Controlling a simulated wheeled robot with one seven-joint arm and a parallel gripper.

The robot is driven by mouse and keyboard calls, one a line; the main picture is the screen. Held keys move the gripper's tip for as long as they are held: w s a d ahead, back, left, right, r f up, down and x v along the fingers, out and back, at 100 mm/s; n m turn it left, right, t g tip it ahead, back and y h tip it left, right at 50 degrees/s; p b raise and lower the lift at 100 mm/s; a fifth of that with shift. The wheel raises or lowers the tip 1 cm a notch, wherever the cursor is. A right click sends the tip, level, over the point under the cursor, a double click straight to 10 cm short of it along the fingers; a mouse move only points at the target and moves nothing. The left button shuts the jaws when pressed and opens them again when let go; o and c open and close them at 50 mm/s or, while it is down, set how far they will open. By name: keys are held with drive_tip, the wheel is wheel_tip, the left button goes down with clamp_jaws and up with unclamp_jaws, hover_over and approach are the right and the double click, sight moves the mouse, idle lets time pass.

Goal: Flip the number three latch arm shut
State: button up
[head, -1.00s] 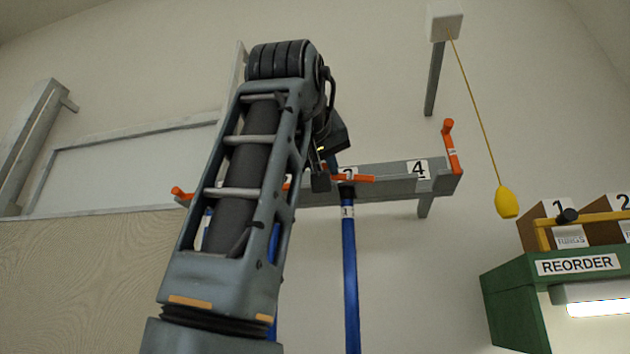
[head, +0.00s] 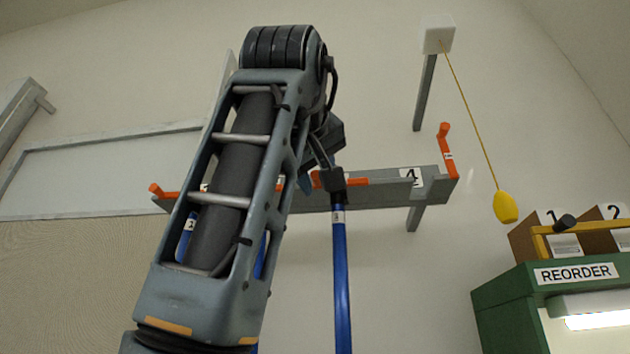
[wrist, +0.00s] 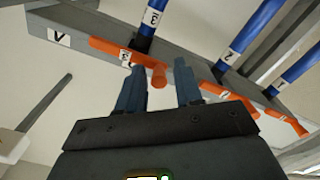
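The number three latch arm (wrist: 112,50) is orange and lies flat along the grey rail (wrist: 60,28), across the top of the blue rod labelled 3 (wrist: 148,22). Its end peg (wrist: 159,77) shows between my fingers in the wrist view. My gripper (wrist: 160,67) is open, with a finger on each side of the peg; I cannot tell whether either touches it.
The number four latch arm (head: 445,152) stands upright at the rail's right end, with no rod below. Rods 2 (wrist: 240,40) and 1 (wrist: 293,70) hang beside rod 3. A yellow pull handle (head: 506,207) hangs right of the rail, above a green REORDER cabinet (head: 500,300).

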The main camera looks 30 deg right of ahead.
drive_tip(key=shift+o, duration=0.4)
drive_tip(key=shift+s, duration=0.1)
drive_tip(key=b+v, duration=0.2)
drive_tip(key=v, duration=0.5)
drive_tip(key=shift+s+a, duration=0.2)
drive_tip(key=shift+a, duration=0.05)
